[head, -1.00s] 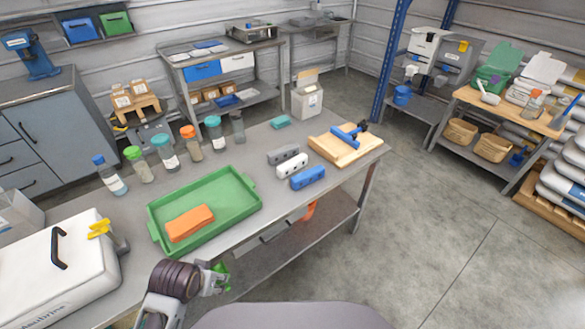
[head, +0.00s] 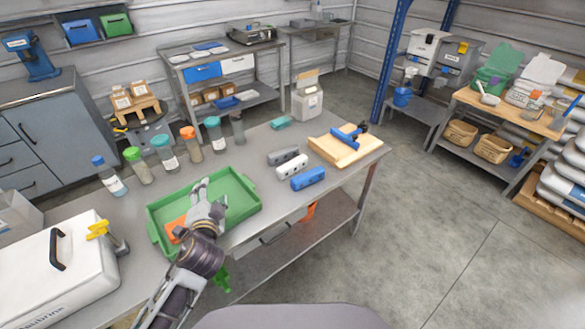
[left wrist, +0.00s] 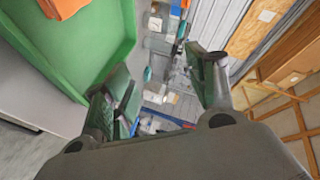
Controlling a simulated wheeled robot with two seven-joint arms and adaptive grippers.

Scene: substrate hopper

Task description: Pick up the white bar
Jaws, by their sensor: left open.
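The white bar (head: 292,165) lies on the grey workbench with dark spots on its side. It sits between a grey bar (head: 283,155) behind it and a blue bar (head: 308,178) in front. My left gripper (head: 201,187) is open and empty, over the green tray (head: 245,207), to the left of the white bar and well apart from it. Its two spread fingers also show in the left wrist view (left wrist: 158,78), where I cannot make out the white bar. My right gripper is not in view.
An orange block (head: 174,229) in the tray is partly hidden by my left arm. Several bottles (head: 164,154) stand behind the tray. A wooden board (head: 338,150) with a blue tool lies right of the bars. A white box (head: 55,265) stands at the left.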

